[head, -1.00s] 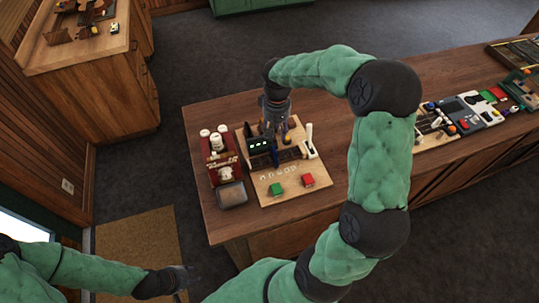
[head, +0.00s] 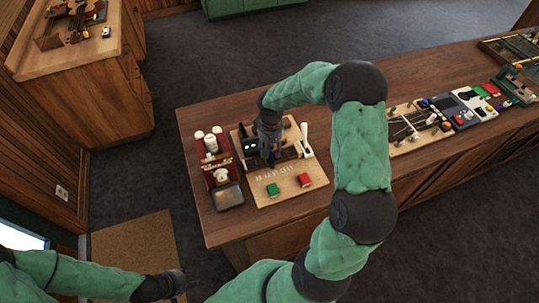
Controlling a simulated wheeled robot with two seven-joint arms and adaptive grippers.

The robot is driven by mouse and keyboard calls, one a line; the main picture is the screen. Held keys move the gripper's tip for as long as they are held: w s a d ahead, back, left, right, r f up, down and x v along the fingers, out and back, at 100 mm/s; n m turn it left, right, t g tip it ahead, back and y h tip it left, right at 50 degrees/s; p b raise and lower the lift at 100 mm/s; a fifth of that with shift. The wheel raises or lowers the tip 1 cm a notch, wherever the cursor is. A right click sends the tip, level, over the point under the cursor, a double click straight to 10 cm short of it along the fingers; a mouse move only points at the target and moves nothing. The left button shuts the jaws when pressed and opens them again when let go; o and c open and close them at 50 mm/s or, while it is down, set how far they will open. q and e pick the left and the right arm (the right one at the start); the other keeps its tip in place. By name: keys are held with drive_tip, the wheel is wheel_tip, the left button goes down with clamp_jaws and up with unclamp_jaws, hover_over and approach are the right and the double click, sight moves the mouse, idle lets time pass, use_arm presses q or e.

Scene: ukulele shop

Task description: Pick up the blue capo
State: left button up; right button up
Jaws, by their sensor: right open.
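A small blue piece, which looks like the blue capo (head: 272,158), shows at the fingertips of my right gripper (head: 270,152) over the wooden board (head: 290,202) on the counter. The gripper points down and is open. It hides much of the capo, and I cannot tell whether the fingers are around it or beside it. My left gripper (head: 184,282) is low at the left, over the floor by the mat and away from the counter. Its fingers are too small and dark to read.
On the same board are a green block (head: 272,190), a red block (head: 305,180) and a white-handled tool (head: 305,141). A red rack (head: 216,172) with white jars stands left of it. More gear fills the counter's right. Bare wood (head: 225,228) lies in front.

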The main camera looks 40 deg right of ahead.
drive_tip(key=shift+f, duration=0.6)
clamp_jaws()
drive_tip(key=shift+r, duration=0.1)
